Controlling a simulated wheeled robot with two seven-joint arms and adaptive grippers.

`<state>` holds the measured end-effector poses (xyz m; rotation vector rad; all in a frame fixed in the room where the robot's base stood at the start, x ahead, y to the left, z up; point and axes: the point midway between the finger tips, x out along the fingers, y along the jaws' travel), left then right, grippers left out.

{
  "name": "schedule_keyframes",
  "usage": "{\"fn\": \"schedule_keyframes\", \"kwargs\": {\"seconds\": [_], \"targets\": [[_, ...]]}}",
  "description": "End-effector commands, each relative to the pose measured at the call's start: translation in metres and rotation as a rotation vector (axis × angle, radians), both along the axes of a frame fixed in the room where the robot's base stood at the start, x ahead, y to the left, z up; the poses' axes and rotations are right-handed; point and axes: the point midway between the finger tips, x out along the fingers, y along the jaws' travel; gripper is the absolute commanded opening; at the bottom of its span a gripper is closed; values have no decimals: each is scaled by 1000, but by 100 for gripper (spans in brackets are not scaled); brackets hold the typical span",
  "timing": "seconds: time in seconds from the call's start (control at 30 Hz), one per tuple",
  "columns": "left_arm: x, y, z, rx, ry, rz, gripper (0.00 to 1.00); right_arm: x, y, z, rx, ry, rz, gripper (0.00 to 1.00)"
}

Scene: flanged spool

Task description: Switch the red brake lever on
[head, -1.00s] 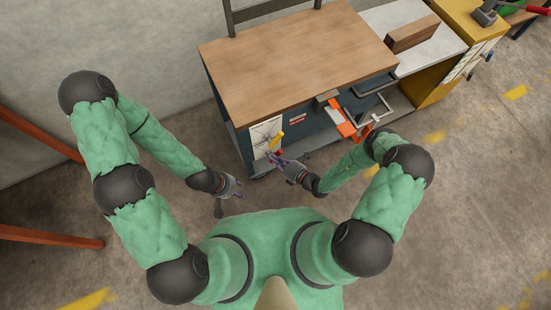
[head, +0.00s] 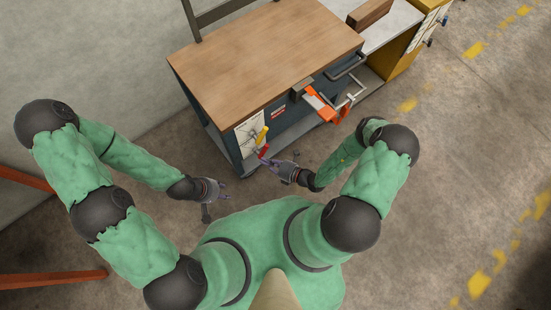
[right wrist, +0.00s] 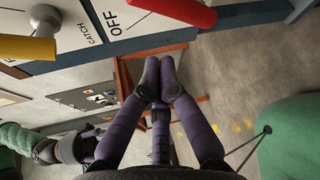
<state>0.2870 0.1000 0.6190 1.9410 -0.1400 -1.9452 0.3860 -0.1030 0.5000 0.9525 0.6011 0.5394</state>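The red brake lever (head: 264,152) sticks out from the white panel (head: 248,133) on the bench's end, just below a yellow lever (head: 262,135). In the right wrist view the red lever (right wrist: 182,10) crosses the top edge, beside the printed word OFF; its far end is cut off. My right gripper (head: 272,163) is just below and right of the red lever in the head view. In the right wrist view its fingertips (right wrist: 160,80) are together with nothing between them, apart from the lever. My left gripper (head: 224,190) hangs left of the panel, away from it; its finger opening is unclear.
The bench's wooden top (head: 265,55) lies above the panel. An orange part (head: 320,106) and metal handles (head: 350,95) stick out on the bench's right side. Open floor lies to the right.

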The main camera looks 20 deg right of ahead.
Motion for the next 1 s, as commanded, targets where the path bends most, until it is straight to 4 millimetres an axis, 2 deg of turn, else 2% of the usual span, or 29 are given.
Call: {"fn": "schedule_keyframes", "kwargs": {"seconds": [0.2, 0.4, 1.0], "targets": [[0, 0, 4, 0, 0, -1, 40, -22, -22, -7, 0, 1, -5, 0], [0, 0, 5, 0, -1, -1, 40, -32, -31, -10, 0, 0, -2, 0], [0, 0, 5, 0, 0, -1, 40, -34, -32, -11, 1, 1, 0, 0]]}}
